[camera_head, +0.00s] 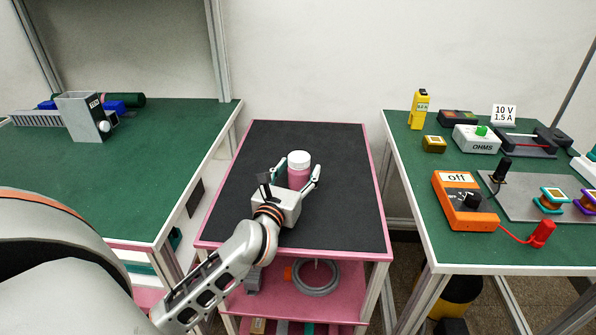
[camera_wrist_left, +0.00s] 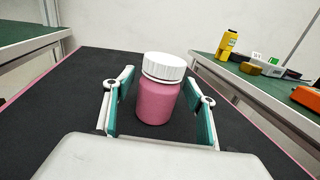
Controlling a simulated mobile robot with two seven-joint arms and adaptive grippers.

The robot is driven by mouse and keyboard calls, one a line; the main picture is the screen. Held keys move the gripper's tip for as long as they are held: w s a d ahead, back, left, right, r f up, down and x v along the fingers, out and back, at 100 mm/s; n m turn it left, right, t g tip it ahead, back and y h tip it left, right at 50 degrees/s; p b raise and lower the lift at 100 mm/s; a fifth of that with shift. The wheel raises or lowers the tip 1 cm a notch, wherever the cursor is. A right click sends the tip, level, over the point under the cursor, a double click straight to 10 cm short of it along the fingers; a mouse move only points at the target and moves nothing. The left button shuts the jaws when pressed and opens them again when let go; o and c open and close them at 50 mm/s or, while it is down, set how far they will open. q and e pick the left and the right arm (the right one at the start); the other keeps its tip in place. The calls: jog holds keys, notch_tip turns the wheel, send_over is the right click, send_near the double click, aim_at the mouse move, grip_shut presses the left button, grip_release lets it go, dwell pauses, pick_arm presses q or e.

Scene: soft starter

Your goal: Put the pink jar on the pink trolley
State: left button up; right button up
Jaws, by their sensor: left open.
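The pink jar (camera_head: 298,177) with a white lid stands upright on the black top of the pink trolley (camera_head: 340,217). In the left wrist view the jar (camera_wrist_left: 158,98) stands between the two teal-padded fingers, with a visible gap on each side. My left gripper (camera_head: 298,172) is open around the jar, and its arm comes in from the lower left. The trolley's black top also shows in the left wrist view (camera_wrist_left: 85,70). My right gripper is not in view.
Green-topped benches flank the trolley on the left (camera_head: 160,190) and right (camera_head: 420,190). The right one carries an orange meter (camera_head: 460,205) and several other devices. The trolley's lower shelf holds a grey ring (camera_head: 316,279). The trolley top around the jar is clear.

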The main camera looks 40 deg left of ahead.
pick_arm(q)
jog(key=v, duration=1)
jog(key=shift+s+d+f, duration=0.1)
jog(key=shift+s, duration=0.15)
jog(key=shift+s+d, duration=0.15)
jog(key=shift+s, duration=0.45)
